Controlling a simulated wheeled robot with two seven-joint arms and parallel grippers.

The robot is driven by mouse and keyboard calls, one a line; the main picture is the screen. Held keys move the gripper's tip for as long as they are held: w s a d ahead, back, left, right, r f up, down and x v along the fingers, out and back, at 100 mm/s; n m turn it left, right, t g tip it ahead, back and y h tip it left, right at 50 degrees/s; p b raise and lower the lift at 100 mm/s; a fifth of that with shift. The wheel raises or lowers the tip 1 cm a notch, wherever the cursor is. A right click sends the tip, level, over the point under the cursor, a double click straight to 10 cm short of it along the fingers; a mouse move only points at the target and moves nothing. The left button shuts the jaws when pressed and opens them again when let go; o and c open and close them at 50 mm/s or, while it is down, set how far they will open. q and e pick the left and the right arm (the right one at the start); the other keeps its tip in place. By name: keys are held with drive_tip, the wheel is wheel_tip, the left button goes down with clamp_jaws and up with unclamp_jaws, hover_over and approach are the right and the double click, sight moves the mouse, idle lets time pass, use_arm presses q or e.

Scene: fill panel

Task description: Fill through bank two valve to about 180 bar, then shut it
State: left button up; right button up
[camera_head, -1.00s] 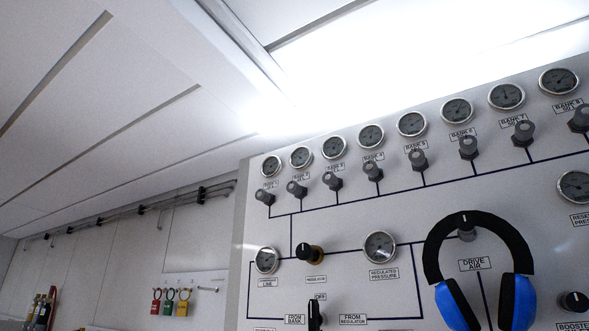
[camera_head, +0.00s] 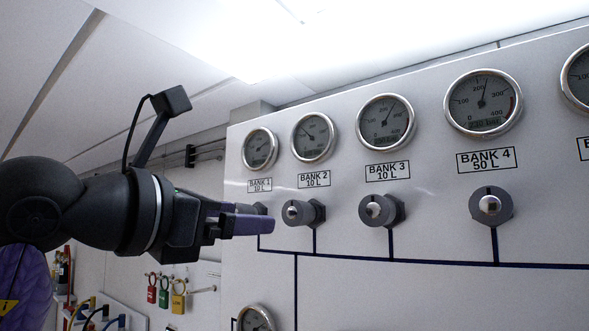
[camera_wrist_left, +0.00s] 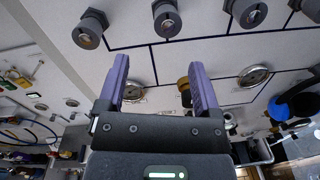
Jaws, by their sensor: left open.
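The bank two valve (camera_head: 303,212) is a grey knob with a pale centre, below the "BANK 2 10 L" label (camera_head: 314,179) and its round gauge (camera_head: 314,137). That gauge's needle points up and left; its exact reading is too small to tell. My left gripper (camera_head: 268,219) is open, its purple fingers just left of the knob in the head view and overlapping the bank 1 valve (camera_head: 260,208). In the left wrist view the fingers (camera_wrist_left: 160,66) are apart with nothing between them, and the bank two valve (camera_wrist_left: 167,18) lies beyond their tips. My right gripper is not in view.
The bank 3 valve (camera_head: 380,211) and bank 4 valve (camera_head: 490,206) stick out to the right along the row. A lower gauge (camera_head: 255,318) shows at the bottom edge. Coloured padlocks (camera_head: 164,293) hang on the wall at left.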

sight(292, 214)
use_arm(q)
drive_tip(key=d+p, duration=0.1)
drive_tip(key=w+d+r+p, duration=0.1)
drive_tip(key=d+p, duration=0.1)
drive_tip(key=shift+r, duration=0.15)
drive_tip(key=x, duration=0.1)
drive_tip(key=p+x, duration=0.1)
drive_tip(key=x, duration=0.1)
drive_tip(key=p+x, duration=0.1)
drive_tip(key=x, duration=0.1)
drive_tip(key=shift+w+a+f, duration=0.25)
drive_tip(key=shift+w, duration=0.1)
drive_tip(key=shift+w+d+p, duration=0.1)
drive_tip(key=shift+p, duration=0.2)
drive_tip(key=shift+s+f, duration=0.1)
drive_tip(key=shift+s, duration=0.1)
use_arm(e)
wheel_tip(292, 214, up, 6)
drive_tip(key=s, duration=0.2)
use_arm(q)
drive_tip(key=shift+w, duration=0.2)
drive_tip(key=c, duration=0.6)
clamp_jaws()
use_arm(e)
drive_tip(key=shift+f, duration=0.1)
